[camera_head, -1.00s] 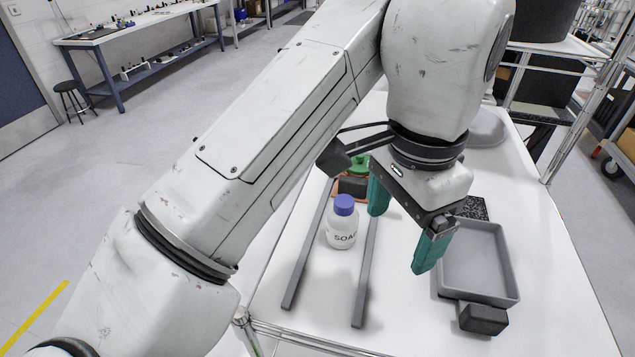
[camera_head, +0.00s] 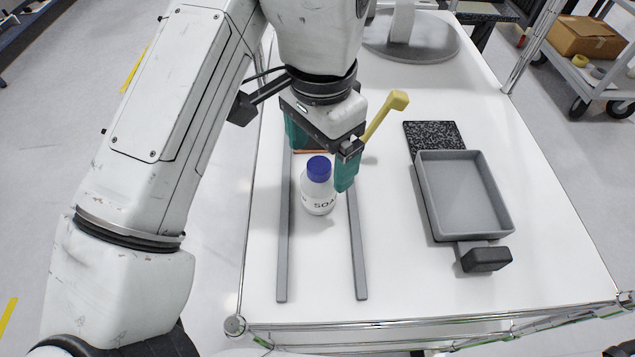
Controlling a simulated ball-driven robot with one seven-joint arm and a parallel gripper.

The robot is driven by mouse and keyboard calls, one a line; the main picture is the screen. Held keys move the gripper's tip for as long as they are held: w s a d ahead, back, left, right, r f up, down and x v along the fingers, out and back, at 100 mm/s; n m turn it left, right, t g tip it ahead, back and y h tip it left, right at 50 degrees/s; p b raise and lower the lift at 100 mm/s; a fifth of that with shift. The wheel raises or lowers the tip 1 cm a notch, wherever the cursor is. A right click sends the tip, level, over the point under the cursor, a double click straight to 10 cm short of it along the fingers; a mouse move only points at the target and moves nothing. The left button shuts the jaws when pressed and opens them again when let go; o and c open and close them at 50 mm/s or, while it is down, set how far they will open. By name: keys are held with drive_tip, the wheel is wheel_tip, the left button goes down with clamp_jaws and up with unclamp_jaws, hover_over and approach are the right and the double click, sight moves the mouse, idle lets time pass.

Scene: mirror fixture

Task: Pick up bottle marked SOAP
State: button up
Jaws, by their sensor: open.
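The bottle marked SOAP (camera_head: 318,188) is white with a blue cap. It stands upright on the white table (camera_head: 400,285) between two grey rails, the left rail (camera_head: 284,240) and the right rail (camera_head: 357,245). My gripper (camera_head: 320,160) has teal fingers set apart, pointing down. One finger is at the back left of the bottle and the other at its right, close to the cap. The fingers look slightly behind the bottle; I cannot tell whether they touch it. Nothing shows held between them.
A grey tray (camera_head: 465,195) with a black handle block (camera_head: 486,259) lies to the right. A speckled black plate (camera_head: 433,136) is behind it. A yellow-ended tool (camera_head: 385,112) stands behind my gripper. The table is clear in front and between rail and tray.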

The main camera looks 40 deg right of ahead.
sight(318, 165)
drive_tip(key=shift+a+f, duration=0.15)
drive_tip(key=shift+f, duration=2.45)
drive_tip(key=c, duration=1.2)
